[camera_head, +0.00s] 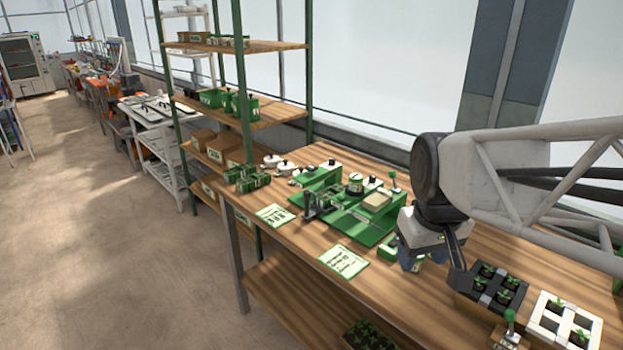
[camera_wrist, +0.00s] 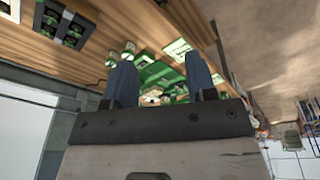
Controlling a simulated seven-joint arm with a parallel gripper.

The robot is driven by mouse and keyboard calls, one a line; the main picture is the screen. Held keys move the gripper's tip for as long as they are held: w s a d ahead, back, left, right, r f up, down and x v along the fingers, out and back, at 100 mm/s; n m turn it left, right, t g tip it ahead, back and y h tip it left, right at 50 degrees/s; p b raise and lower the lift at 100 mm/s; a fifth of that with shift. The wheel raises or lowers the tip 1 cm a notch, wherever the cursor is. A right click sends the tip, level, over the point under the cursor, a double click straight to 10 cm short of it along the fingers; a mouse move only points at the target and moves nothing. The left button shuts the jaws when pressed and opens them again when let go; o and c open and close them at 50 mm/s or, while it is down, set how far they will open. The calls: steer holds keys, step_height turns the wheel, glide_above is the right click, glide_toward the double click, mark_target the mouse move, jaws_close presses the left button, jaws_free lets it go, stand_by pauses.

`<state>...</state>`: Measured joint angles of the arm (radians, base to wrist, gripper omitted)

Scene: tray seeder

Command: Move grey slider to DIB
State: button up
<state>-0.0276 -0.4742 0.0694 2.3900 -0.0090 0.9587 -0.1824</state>
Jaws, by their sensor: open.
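The green tray seeder (camera_head: 372,235) stands on the wooden bench, and part of it shows in the wrist view (camera_wrist: 150,76). A dark grey upright part (camera_head: 309,206) at its front left may be the grey slider; I cannot tell for certain. I cannot read any DIB mark. My gripper (camera_head: 425,262) has blue fingers and is to the right of the seeder, above the bench. In the wrist view its two fingers (camera_wrist: 160,85) stand wide apart with nothing held between them. The arm hides part of the seeder's right side.
Two printed cards (camera_head: 343,261) (camera_head: 276,216) lie along the bench's front edge. A black seedling tray (camera_head: 474,302) and a white one (camera_head: 543,340) stand at the right front. Small green boxes (camera_head: 246,180) and white-lidded pots (camera_head: 272,161) stand at the far end, beside a green-framed shelf (camera_head: 265,46).

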steer(key=w+a+r+n, duration=0.2)
steer(key=w+a+n, duration=0.15)
steer(key=w, duration=1.05)
steer(key=n+g, duration=0.2)
steer(key=n, duration=1)
glide_above(307, 192)
steer(key=f, duration=1.3)
steer(key=shift+s+d+f, duration=0.15)
steer(key=shift+s+d, duration=0.05)
steer(key=shift+s, duration=0.05)
steer(key=shift+w+a+f, duration=0.25)
steer(key=shift+w+f, duration=0.05)
steer(key=shift+w, duration=0.05)
steer(key=shift+f, duration=3.9)
